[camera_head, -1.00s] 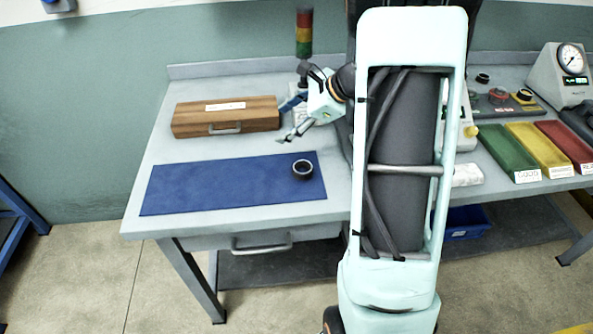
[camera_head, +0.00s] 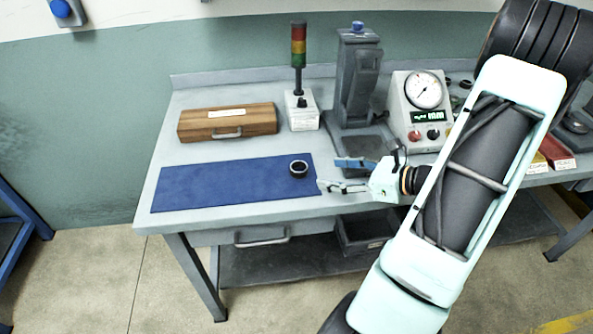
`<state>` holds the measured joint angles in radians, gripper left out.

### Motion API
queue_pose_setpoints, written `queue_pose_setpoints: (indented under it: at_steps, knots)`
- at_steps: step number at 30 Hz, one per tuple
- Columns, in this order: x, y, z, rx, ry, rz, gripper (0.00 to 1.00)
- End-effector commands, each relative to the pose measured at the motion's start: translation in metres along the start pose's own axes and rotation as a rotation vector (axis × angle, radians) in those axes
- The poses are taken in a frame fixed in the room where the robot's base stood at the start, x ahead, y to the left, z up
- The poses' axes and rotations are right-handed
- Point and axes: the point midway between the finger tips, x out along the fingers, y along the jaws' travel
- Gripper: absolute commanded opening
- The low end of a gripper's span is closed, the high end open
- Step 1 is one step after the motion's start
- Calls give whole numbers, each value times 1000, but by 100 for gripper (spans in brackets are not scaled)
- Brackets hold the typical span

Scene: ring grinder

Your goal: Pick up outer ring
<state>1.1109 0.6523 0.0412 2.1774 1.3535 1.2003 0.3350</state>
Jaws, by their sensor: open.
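The outer ring (camera_head: 299,169) is a small dark ring with a lighter rim. It lies on the right end of the blue mat (camera_head: 220,184) on the workbench. My gripper (camera_head: 328,174) is open and empty. It points left and shows just to the right of the ring and the mat's right edge, apart from the ring. Its exact height above the bench is hard to tell. Nothing covers the ring.
A wooden case (camera_head: 228,122) lies behind the mat. A signal tower (camera_head: 299,75), a dark grey press-like machine (camera_head: 357,85) and a dial gauge box (camera_head: 423,105) stand along the back. The rest of the mat is clear.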

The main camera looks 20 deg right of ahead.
Motion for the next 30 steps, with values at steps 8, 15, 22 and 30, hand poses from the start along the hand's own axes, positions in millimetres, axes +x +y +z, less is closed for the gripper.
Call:
queue_pose_setpoints:
  at_steps: [8,15,22,30]
  knots:
    - [41,0,0,2,-3,2,58]
    - [60,-1,2,3,-2,2,58]
    - [94,-5,4,3,-1,3,58]
    - [106,-6,4,1,0,-1,58]
